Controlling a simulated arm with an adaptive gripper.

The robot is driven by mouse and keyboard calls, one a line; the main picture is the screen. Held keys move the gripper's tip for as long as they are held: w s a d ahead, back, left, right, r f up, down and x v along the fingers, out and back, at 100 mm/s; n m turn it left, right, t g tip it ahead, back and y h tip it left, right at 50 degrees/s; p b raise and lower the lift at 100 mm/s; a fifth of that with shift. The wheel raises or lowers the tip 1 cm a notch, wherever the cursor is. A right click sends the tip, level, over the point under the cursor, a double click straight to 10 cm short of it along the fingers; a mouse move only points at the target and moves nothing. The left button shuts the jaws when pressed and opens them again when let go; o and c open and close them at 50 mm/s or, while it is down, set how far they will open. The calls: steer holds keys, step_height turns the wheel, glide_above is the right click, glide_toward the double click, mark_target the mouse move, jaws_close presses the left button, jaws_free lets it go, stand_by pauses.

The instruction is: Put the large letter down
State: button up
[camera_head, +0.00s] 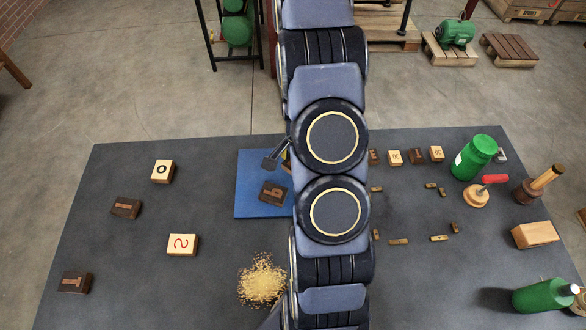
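Large letter blocks lie on the left of the dark table: a light one with a black O (162,171), a dark one with a bar-like letter (126,208), a light one with a red S-like letter (183,245) and a dark one (74,283) at the front left. A dark brown letter block (272,193) is over the blue mat (247,172); I cannot tell whether it touches the mat. My gripper (276,160) is mostly hidden behind my arm; one dark finger part shows just above this block. A pale piece beside the finger is mostly covered. Whether anything is held cannot be seen.
Several small letter blocks (394,158) stand in a row right of my arm, with small brass-coloured pieces (398,242) nearer. A grainy pile (261,281) lies in front.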

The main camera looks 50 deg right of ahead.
mark_target(278, 180)
steer(key=shift+f, duration=1.85)
steer(key=shift+f, duration=0.15)
steer(key=o, duration=1.1)
steer(key=shift+c, duration=0.2)
